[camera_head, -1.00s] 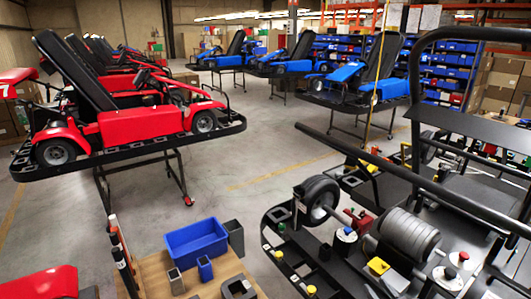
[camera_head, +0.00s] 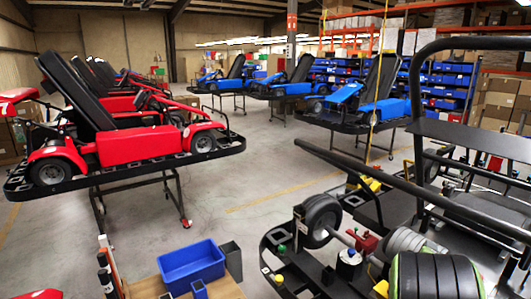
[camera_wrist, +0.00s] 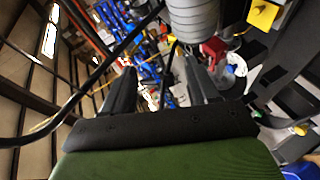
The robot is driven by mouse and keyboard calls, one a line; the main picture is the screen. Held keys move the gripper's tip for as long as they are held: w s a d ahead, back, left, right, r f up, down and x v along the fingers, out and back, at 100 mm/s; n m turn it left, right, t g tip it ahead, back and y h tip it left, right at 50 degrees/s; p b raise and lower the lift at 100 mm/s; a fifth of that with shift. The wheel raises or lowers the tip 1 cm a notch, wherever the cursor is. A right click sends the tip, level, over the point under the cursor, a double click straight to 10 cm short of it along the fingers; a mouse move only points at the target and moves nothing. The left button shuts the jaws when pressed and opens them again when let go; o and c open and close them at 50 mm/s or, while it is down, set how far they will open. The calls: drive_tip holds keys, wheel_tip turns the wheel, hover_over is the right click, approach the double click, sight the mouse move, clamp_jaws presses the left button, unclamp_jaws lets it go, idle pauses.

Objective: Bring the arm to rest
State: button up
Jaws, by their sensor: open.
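In the wrist view my gripper (camera_wrist: 160,70) shows its two dark fingers spread apart with nothing held between them. Beyond the fingers are a grey ribbed cylinder (camera_wrist: 197,20) and a red part (camera_wrist: 212,50), both apart from the fingers as far as I can tell. In the head view a black ribbed shape with a green edge (camera_head: 437,278) stands at the lower right, in front of the kart parts; it may be part of my arm. My fingers cannot be made out in the head view.
A kart chassis with a wheel (camera_head: 321,220) and a long black bar (camera_head: 375,178) fills the right. A red kart (camera_head: 140,143) stands at left. A blue bin (camera_head: 191,265) sits on a wooden table (camera_head: 150,288). Open floor (camera_head: 250,185) lies between.

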drive_tip(key=s+a+r+m+g+y+b, duration=0.1)
drive_tip(key=s+a+r+m+y, duration=0.15)
drive_tip(key=s+a, duration=0.6)
drive_tip(key=s+a+r+m+g+y+b, duration=0.15)
drive_tip(key=s+a+m+y, duration=0.25)
drive_tip(key=s+a, duration=0.4)
drive_tip(key=s+a+f+m+g, duration=0.1)
drive_tip(key=s+a, duration=0.3)
drive_tip(key=s, duration=0.4)
drive_tip(key=s+a+f+g+y+b, duration=0.1)
drive_tip(key=s+a+f+g, duration=0.1)
drive_tip(key=s+a, duration=0.3)
drive_tip(key=s, duration=0.3)
drive_tip(key=shift+s+a+f+m, duration=0.25)
drive_tip(key=shift+s+f+m, duration=0.05)
drive_tip(key=shift+f+m, duration=0.05)
drive_tip(key=shift+s+y, duration=0.1)
drive_tip(key=shift+y, duration=0.15)
